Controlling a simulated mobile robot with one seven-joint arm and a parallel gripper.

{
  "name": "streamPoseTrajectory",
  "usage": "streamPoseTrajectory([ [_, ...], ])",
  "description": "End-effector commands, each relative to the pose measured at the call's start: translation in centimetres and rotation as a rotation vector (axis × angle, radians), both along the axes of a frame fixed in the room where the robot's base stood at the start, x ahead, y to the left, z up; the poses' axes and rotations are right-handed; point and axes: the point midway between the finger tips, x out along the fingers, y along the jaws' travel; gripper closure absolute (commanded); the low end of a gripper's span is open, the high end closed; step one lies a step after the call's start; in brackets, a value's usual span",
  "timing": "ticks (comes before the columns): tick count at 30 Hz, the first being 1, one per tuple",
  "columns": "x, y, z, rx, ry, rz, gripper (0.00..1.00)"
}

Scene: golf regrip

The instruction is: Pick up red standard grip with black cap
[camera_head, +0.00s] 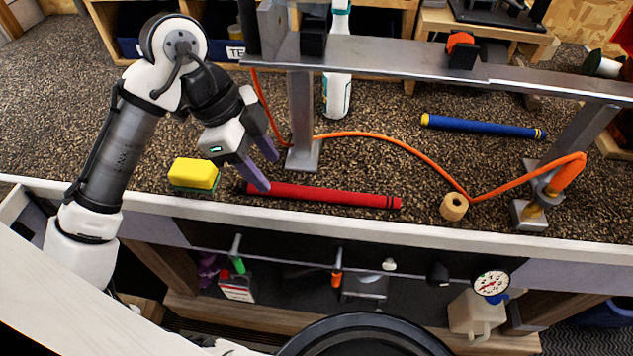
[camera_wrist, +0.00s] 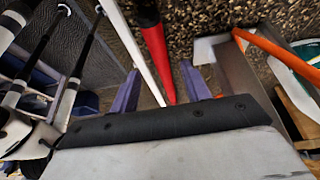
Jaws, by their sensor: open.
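The red grip (camera_head: 325,195) lies flat on the speckled bench top near its front edge. Its dark cap (camera_head: 241,187) is at the left end, partly beside my finger. My gripper (camera_head: 268,172) is open over the left part of the red grip, with one purple finger in front of it and one behind. In the wrist view the red grip (camera_wrist: 156,55) runs lengthwise between the fingers of my gripper (camera_wrist: 160,88), with a black end (camera_wrist: 147,12) at the top. I see no clear contact.
A yellow sponge (camera_head: 194,173) sits just left of the grip. A metal rail (camera_head: 430,65) on posts crosses above the bench. An orange hose (camera_head: 400,146) curves behind the grip. A tape roll (camera_head: 454,206) stands to the right, and a blue grip (camera_head: 483,126) lies further back.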

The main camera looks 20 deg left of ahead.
Motion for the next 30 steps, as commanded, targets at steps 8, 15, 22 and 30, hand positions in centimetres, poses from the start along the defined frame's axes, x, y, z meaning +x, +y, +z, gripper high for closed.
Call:
streamPoseTrajectory([
  [8,1.6,-5.8,0.5,0.006,0.002,-0.002,0.53],
  [15,2.4,-8.4,0.2,0.003,0.000,0.001,0.53],
  [22,2.6,-9.4,-1.9,0.002,0.002,0.003,0.53],
  [30,3.0,-10.4,-4.5,0.001,0.000,0.004,0.53],
])
